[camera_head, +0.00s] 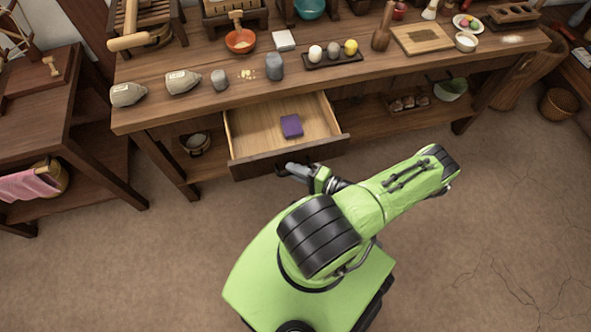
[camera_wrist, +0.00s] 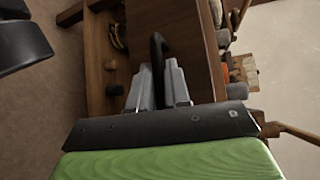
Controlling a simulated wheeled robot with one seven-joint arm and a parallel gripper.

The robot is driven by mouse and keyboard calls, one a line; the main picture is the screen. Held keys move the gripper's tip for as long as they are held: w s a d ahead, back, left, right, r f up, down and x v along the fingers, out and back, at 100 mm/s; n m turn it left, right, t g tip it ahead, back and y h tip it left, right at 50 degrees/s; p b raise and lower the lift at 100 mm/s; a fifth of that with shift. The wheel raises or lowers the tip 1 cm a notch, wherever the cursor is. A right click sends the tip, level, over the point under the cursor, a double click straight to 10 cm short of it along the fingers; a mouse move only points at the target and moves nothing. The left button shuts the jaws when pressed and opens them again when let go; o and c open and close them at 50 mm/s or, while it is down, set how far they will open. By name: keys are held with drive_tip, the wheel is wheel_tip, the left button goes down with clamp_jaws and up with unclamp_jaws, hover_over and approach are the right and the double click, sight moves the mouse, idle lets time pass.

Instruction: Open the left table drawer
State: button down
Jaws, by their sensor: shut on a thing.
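The left table drawer (camera_head: 262,120) is pulled out from under the long wooden table, with its pale inside showing in the head view. A purple block (camera_head: 291,126) lies in it. My gripper (camera_head: 283,168) is at the dark front of the drawer, just below its middle. In the wrist view, my gripper's grey fingers (camera_wrist: 160,85) are closed around the dark handle (camera_wrist: 157,45), against the brown drawer front (camera_wrist: 192,40). The handle is mostly hidden by my gripper in the head view.
The long table (camera_head: 210,103) holds stones, bowls and boards. A lower shelf carries a small pot (camera_head: 196,144) and a green bowl (camera_head: 450,90). A side table with a pink cloth (camera_head: 32,184) stands at the left. The floor in front of the drawer is clear except for my body.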

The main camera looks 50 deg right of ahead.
drive_tip(key=c, duration=1.2)
unclamp_jaws()
drive_tip(key=b+v, duration=0.3)
drive_tip(key=v, duration=1.2)
drive_tip(key=shift+s+d, duration=0.2)
drive_tip(key=shift+s, duration=0.15)
drive_tip(key=shift+r, duration=0.1)
